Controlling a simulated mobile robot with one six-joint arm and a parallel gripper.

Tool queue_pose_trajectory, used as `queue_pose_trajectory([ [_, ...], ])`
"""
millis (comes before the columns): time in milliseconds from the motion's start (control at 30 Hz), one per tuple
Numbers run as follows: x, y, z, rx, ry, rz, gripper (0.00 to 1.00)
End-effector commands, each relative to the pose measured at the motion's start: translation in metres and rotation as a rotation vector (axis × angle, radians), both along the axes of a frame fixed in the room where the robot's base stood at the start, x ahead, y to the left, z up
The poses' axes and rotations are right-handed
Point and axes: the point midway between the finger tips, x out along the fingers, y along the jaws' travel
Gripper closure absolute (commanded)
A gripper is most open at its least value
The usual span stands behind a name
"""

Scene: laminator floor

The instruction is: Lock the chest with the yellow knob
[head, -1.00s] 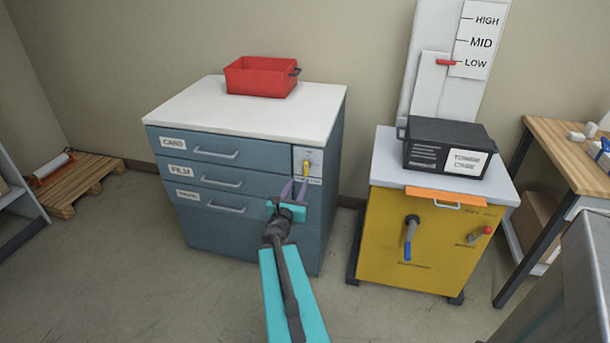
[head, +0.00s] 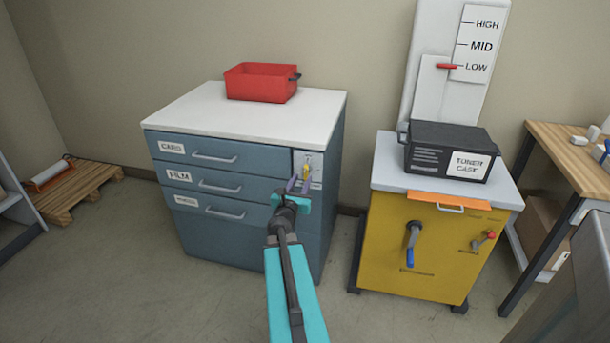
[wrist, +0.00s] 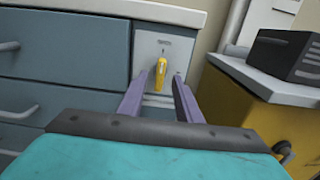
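In the wrist view the knob (wrist: 161,74) hangs roughly upright, and small marks on the plate are too small to read. My gripper (head: 299,184) is open in front of the knob. In the wrist view its purple fingers (wrist: 163,82) point at the plate, one on each side of the knob's line, with gaps to both. I cannot tell whether the tips reach it.
A red bin (head: 262,82) stands on the chest. To the right, a yellow cabinet (head: 380,245) has a blue-handled crank (head: 411,245), a red-tipped lever (head: 485,240) and a black toner case (head: 447,150) on top. Open floor lies in front.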

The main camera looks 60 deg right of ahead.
Motion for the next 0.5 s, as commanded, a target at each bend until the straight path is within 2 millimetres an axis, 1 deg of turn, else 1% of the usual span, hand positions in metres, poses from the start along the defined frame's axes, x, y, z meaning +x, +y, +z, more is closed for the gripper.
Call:
queue_pose_trajectory([
  [33,0.002,-0.007,0.000,0.000,0.000,-0.001,0.69],
  [200,0.007,-0.021,0.000,0.000,0.000,0.000,0.69],
  [500,0.012,-0.039,0.000,-0.001,0.001,0.000,0.69],
])
